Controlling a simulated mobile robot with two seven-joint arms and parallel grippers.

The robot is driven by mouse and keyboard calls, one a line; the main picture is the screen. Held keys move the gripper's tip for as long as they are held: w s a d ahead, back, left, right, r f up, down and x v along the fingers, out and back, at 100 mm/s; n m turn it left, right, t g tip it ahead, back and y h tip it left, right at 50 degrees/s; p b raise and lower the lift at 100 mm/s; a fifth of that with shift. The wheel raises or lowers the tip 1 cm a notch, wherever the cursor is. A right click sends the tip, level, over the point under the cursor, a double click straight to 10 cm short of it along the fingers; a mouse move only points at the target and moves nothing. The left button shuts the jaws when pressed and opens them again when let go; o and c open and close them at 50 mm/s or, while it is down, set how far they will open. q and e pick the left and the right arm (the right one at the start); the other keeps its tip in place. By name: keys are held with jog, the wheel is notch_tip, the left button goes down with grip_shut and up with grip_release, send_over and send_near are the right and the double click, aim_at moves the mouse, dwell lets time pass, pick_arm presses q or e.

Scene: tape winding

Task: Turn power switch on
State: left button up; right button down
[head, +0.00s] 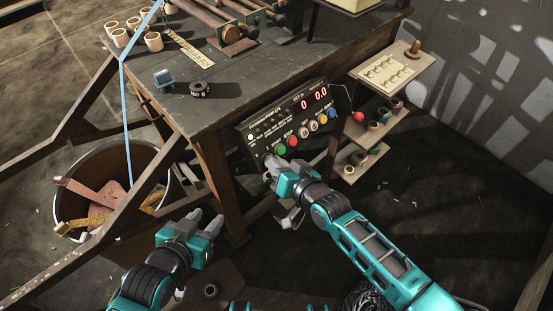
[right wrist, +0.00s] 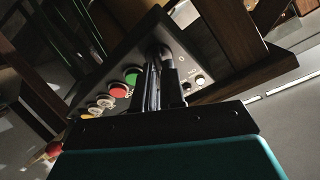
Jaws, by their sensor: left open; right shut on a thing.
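The control panel (head: 292,118) hangs under the table's front edge, with a lit red display (head: 313,101) reading 0 and 0.0. My right gripper (head: 270,170) is at the panel's lower left corner. In the right wrist view its fingers (right wrist: 167,85) are shut on a dark switch knob (right wrist: 160,52), beside the green button (right wrist: 132,76). The fingers hide part of the knob, and its setting cannot be read. My left gripper (head: 205,222) is open and empty, low in front of the table and away from the panel.
A red button (head: 292,141) and several other knobs line the panel's lower edge. Shelves (head: 397,73) with spools stand right of the panel. A bin (head: 65,212) with scraps stands at left. The table (head: 235,85) holds cups, a blue holder and a tape roll.

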pick_arm(q)
jog(key=shift+s+a+f, duration=0.1)
pick_arm(e)
jog(key=shift+m, duration=0.4)
jog(key=c, duration=1.2)
grip_release()
pick_arm(q)
jog(key=shift+r, duration=0.2)
jog(key=p, duration=0.1)
jog(key=a+r+p, duration=0.1)
jog(key=p, duration=0.1)
jog(key=shift+s+a+r+y, duration=0.1)
jog(key=shift+s+y, duration=0.2)
pick_arm(e)
jog(key=v, duration=1.3)
jog(key=shift+a, duration=0.1)
